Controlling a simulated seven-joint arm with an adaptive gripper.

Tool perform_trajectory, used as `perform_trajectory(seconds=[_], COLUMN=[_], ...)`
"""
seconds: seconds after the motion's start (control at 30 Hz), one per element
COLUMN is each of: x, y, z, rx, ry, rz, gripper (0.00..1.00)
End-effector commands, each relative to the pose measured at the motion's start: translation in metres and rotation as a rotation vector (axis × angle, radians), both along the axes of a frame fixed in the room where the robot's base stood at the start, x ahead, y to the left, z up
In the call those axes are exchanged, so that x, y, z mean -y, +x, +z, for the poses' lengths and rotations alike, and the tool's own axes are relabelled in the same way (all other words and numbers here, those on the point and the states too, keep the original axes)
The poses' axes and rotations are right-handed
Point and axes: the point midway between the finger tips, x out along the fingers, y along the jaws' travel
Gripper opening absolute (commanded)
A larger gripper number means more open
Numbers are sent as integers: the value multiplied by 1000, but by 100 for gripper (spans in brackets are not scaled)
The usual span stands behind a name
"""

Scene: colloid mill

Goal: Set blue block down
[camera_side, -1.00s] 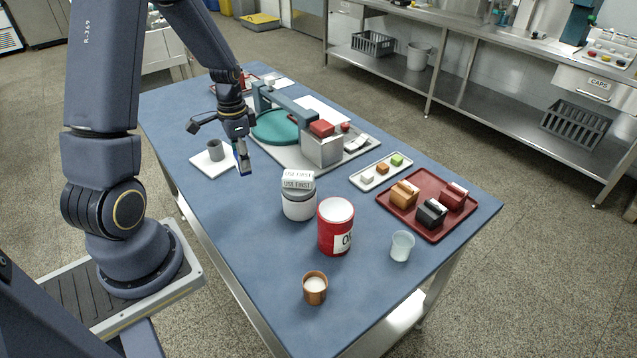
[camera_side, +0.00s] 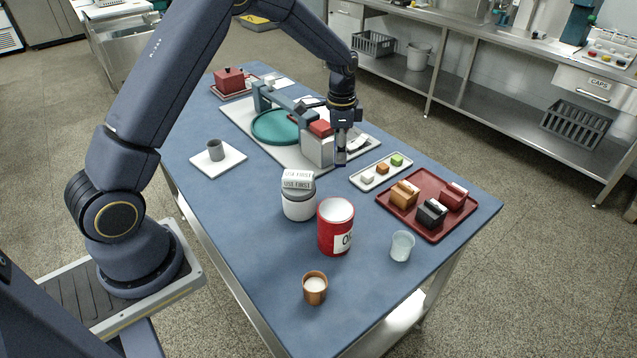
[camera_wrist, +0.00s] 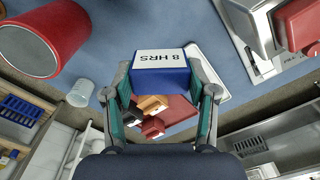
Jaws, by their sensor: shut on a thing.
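The blue block (camera_wrist: 161,76), with a white top label reading "8 HRS", is between the two fingers of my gripper (camera_wrist: 161,92) in the wrist view. My gripper is shut on it. In the side view my gripper (camera_side: 341,157) points down above the blue table (camera_side: 255,228), just left of the small white tray (camera_side: 359,184). The block is hard to make out at the fingertips there. Its height above the table cannot be told exactly.
The white tray holds small white, orange and green blocks. A red tray (camera_side: 437,236) holds orange, black and red blocks. Table is clear between jar and white tray.

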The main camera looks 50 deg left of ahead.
Motion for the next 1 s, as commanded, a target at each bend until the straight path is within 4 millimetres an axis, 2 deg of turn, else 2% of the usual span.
perform_trajectory(seconds=[0.03,0.1,0.27,0.5,0.73,0.9,1.0], x=[17,35,56,59,58,58,58], y=[6,10,7,7,7,7,8], z=[-6,-14,-28,-73,-94,-119,-124], rx=[-4,-10,-30,-33,-30,-31,-27], ry=[0,-2,-5,-5,-4,-5,-4], rz=[-37,-73,-116,-122,-121,-120,-119], gripper=[23,23,23,23,23,23,23])
